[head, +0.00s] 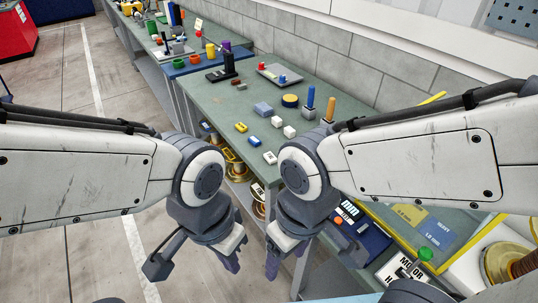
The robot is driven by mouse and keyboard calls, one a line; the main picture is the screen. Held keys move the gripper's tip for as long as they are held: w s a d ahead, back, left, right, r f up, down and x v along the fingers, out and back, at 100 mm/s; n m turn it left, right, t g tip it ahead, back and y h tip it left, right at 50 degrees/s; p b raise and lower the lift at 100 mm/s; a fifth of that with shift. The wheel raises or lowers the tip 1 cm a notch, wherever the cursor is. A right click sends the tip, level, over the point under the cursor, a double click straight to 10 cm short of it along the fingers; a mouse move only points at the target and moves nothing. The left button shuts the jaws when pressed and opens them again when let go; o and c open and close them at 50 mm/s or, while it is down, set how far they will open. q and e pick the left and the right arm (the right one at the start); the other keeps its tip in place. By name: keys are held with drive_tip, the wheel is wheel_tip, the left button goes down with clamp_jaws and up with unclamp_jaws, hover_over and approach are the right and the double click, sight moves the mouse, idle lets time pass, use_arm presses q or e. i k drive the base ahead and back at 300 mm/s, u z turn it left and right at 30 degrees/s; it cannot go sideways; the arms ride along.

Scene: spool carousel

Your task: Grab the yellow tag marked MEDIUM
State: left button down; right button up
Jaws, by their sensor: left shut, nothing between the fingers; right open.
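My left gripper (230,263) hangs low in front of the bench, shut and empty, apart from both pieces. My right gripper (285,268) hangs beside it to the right, open and pointing down. It touches neither piece. My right arm hides part of the bench.
White blocks (289,131), a grey-blue block (263,109), a round yellow-topped disc (290,100) and upright handles (310,100) stand on the green bench (215,100). Spools (235,165) sit on a shelf below. A blue box (365,235) is at right. Floor at left is clear.

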sight(240, 127)
drive_tip(key=k, duration=0.3)
drive_tip(key=u, duration=1.25)
drive_tip(key=i, duration=1.55)
drive_tip(key=z, duration=0.8)
drive_tip(key=i, duration=0.7)
drive_tip(key=z, duration=0.7)
